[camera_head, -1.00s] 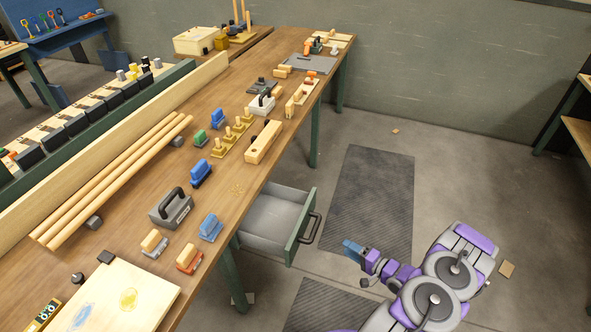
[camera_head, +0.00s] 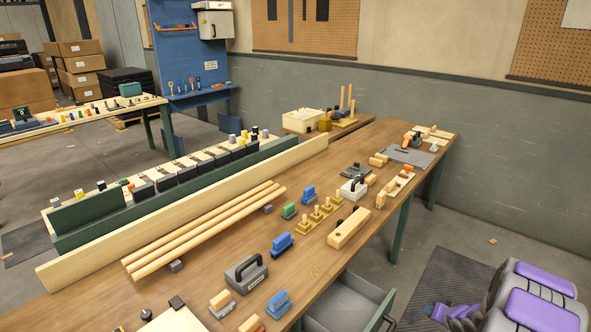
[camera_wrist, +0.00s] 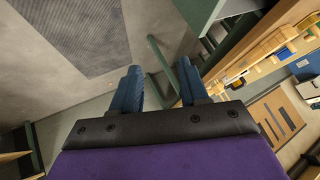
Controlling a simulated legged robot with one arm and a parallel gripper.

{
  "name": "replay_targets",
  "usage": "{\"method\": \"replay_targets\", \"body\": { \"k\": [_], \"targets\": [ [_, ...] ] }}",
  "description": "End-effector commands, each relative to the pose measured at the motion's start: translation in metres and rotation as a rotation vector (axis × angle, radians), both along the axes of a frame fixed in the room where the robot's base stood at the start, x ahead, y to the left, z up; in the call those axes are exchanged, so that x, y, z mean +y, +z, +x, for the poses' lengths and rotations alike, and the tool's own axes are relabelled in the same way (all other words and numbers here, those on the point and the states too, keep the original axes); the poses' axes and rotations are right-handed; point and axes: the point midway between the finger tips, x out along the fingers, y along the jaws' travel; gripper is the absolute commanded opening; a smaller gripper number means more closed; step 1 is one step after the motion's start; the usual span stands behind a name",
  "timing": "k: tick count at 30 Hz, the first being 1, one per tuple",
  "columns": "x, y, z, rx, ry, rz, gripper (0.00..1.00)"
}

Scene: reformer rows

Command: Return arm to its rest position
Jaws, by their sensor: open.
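My gripper (camera_wrist: 158,90) is open in the wrist view, with its two blue fingers apart and nothing between them. Beyond the fingers are bare floor and green bench legs. The arm is clear of the bench top. An open drawer (camera_head: 345,305) sticks out from the bench to the left of the arm.
The bench carries wooden rods (camera_head: 205,228), a grey block with a handle (camera_head: 246,273), blue brushes (camera_head: 281,243) and a wooden block (camera_head: 349,228). A dark floor mat (camera_head: 452,275) lies between bench and arm. Floor near the wall (camera_head: 500,190) is mostly free.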

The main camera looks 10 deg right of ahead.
Motion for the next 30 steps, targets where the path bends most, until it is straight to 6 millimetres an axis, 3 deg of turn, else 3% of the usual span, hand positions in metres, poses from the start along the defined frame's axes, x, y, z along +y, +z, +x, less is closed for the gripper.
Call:
{"method": "replay_targets", "body": {
  "k": [1, 8, 15, 22, 30],
  "targets": [
    [0.005, 0.019, 0.007, 0.025, 0.010, -0.045, 0.44],
    [0.033, 0.084, 0.007, 0.186, 0.025, -0.204, 0.44],
    [0.087, 0.147, -0.014, 0.347, 0.055, -0.297, 0.44],
    [0.155, 0.196, -0.056, 0.494, 0.116, -0.318, 0.44],
    [0.250, 0.237, -0.130, 0.654, 0.253, -0.271, 0.44]
  ]
}}
